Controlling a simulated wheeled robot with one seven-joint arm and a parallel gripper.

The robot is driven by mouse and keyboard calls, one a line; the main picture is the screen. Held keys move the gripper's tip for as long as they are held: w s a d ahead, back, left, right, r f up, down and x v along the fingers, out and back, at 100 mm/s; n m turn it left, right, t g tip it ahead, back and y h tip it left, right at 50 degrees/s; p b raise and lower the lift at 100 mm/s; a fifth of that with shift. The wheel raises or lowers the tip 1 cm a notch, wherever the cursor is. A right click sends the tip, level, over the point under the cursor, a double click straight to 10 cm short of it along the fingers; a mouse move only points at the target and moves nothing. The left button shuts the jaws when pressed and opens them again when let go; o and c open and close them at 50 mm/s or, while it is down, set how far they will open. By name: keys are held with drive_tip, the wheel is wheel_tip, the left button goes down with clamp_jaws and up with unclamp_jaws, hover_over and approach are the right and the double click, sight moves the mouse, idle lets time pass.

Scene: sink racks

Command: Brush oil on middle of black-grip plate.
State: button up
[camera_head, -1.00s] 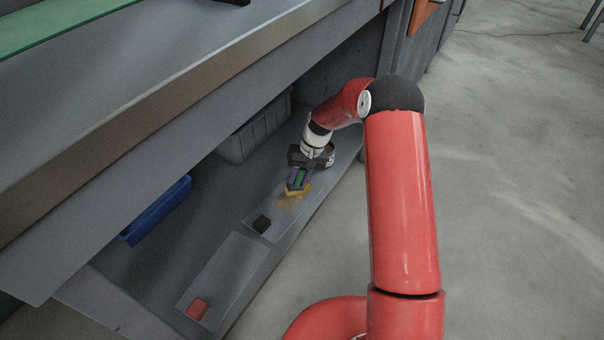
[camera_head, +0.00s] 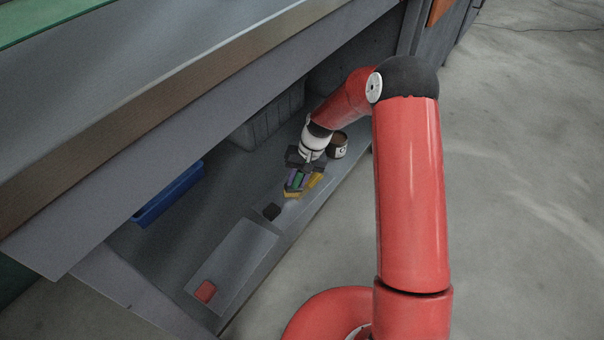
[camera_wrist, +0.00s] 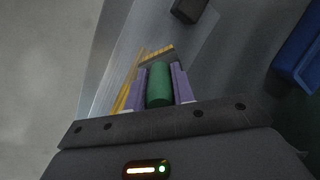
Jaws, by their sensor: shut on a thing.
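My gripper (camera_head: 297,180) is shut on a brush with a green handle (camera_wrist: 159,85); its purple fingers (camera_wrist: 160,88) stand on both sides of the handle. A yellow head (camera_wrist: 157,53) shows beyond the handle. A second yellow strip (camera_wrist: 130,97) lies left of the fingers; I cannot tell what it belongs to. The black-grip plate (camera_head: 290,207) is a flat grey sheet under the gripper, with a dark block grip (camera_head: 271,211) at its near end. The plate also shows in the wrist view (camera_wrist: 188,48). I cannot tell whether the brush touches the plate.
A round tin (camera_head: 338,146) stands behind and right of my gripper. Another plate (camera_head: 238,262) with a red grip (camera_head: 205,291) lies nearer. A blue bin (camera_head: 168,195) and a grey crate (camera_head: 268,115) stand left on the shelf. The counter (camera_head: 190,95) overhangs the shelf.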

drive_tip(key=shift+s+a, duration=0.2)
drive_tip(key=shift+a, duration=0.05)
drive_tip(key=shift+w+a+f, duration=0.1)
drive_tip(key=shift+w+a, duration=0.15)
drive_tip(key=shift+a, duration=0.05)
drive_tip(key=shift+w+d+b, duration=0.2)
drive_tip(key=shift+w+d, duration=2.2)
drive_tip(key=shift+w, duration=0.25)
drive_tip(key=shift+w+d+b, duration=0.2)
drive_tip(key=shift+w+d, duration=2.15)
drive_tip(key=shift+w, duration=0.3)
drive_tip(key=shift+s+a+p, duration=0.15)
drive_tip(key=shift+s+a, duration=1.15)
drive_tip(key=shift+s, duration=0.15)
drive_tip(key=shift+s+a+p, duration=0.15)
drive_tip(key=shift+s+a, duration=1.15)
drive_tip(key=shift+s, duration=0.15)
drive_tip(key=shift+s+a, duration=2.15)
drive_tip(key=shift+s, duration=0.25)
drive_tip(key=shift+r+p, duration=1.85)
drive_tip(key=shift+r, duration=1.15)
